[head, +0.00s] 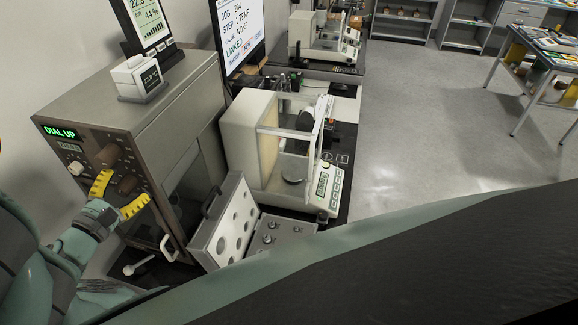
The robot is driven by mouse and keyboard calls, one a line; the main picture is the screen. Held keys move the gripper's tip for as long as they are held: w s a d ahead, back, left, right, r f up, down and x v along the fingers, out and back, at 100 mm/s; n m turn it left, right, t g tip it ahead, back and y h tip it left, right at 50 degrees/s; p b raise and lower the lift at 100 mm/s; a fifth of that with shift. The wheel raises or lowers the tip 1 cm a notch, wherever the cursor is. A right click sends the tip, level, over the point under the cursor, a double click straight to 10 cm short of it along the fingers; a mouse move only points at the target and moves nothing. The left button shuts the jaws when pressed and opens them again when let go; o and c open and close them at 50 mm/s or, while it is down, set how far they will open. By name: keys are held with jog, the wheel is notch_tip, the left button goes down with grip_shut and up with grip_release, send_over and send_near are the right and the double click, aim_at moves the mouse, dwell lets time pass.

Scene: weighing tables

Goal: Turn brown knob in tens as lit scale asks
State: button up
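A grey oven-like cabinet (155,110) stands at left; its front panel carries a green lit sign (59,132) reading "DIAL UP". A small display (70,148) sits below it, its digits too small to read. One brown knob (106,155) is on the upper panel, and a second brown knob (127,184) is lower right. My gripper (127,187) has yellow fingers spread apart, with the lower brown knob between or just beyond their tips. I cannot tell whether they touch it. A white balance (265,135) with a lit display (322,184) stands to the right.
An open grey weight case (222,225) stands against the cabinet's right side. A light handle (170,248) projects from the cabinet front below my gripper. A monitor (240,35) and a second balance (315,40) are behind. Open floor lies at right.

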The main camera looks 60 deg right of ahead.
jog(key=v, duration=1.2)
jog(key=shift+o, duration=0.4)
dwell(0.5)
